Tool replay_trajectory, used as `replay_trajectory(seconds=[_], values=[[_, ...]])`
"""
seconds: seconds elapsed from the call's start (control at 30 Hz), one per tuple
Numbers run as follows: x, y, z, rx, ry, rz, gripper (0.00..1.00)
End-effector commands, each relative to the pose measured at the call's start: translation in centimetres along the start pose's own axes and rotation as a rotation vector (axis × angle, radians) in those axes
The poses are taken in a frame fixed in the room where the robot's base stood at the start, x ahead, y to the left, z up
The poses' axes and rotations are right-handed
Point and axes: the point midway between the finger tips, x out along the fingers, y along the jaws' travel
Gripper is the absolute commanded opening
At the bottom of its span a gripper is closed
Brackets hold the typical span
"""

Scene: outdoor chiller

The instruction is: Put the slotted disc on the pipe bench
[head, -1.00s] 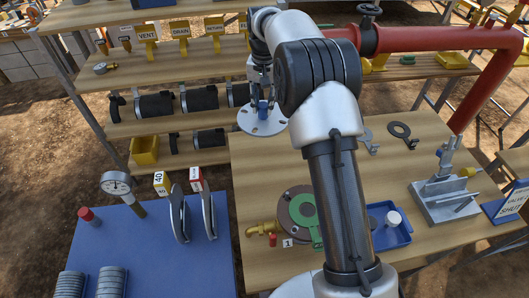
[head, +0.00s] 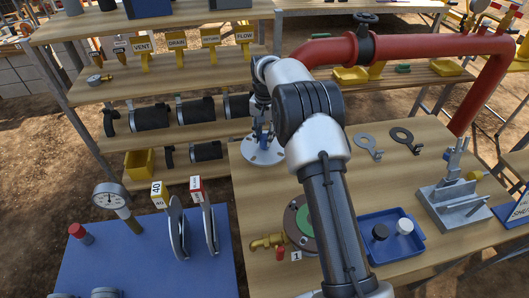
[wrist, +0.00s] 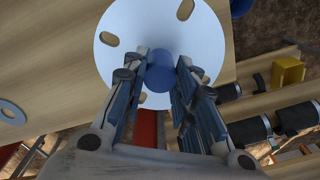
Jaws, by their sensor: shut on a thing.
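The slotted disc (head: 252,152) is a pale metal plate with slots and a blue knob (wrist: 160,72) at its middle. My gripper (head: 263,128) is shut on this knob, its two fingers on either side of it in the wrist view. The disc (wrist: 125,30) is roughly level, over the back left corner of the wooden pipe bench (head: 350,195). I cannot tell whether it touches the bench top. My arm hides part of the bench and of the green-centred flange (head: 293,215).
A blue tray (head: 418,252) with a black and a white cap, a metal fixture (head: 452,200) and two flat ring plates (head: 402,136) are on the bench. A blue table (head: 150,255) with a gauge stands at left. Shelves with black cylinders (head: 195,110) rise behind it.

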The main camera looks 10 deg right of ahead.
Motion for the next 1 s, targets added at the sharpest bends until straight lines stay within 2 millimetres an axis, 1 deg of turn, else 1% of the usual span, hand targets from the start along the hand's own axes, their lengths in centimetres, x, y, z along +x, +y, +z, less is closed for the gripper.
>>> replay_trajectory(seconds=[0.03,0.27,0.37,0.5,0.6,0.87,1.0], values=[[0.5,-0.1,-0.1,0.000,0.004,-0.002,0.00],[1.8,0.0,-0.1,0.000,0.003,-0.002,0.00],[3.2,0.0,0.0,0.000,0.001,-0.001,0.00],[5.7,0.1,0.0,-0.001,0.002,-0.001,0.00],[6.7,0.1,0.0,-0.001,0.003,-0.002,0.00],[6.7,0.0,-0.1,-0.001,0.005,-0.003,0.00],[7.1,0.1,-0.1,-0.001,0.004,-0.002,0.00]])
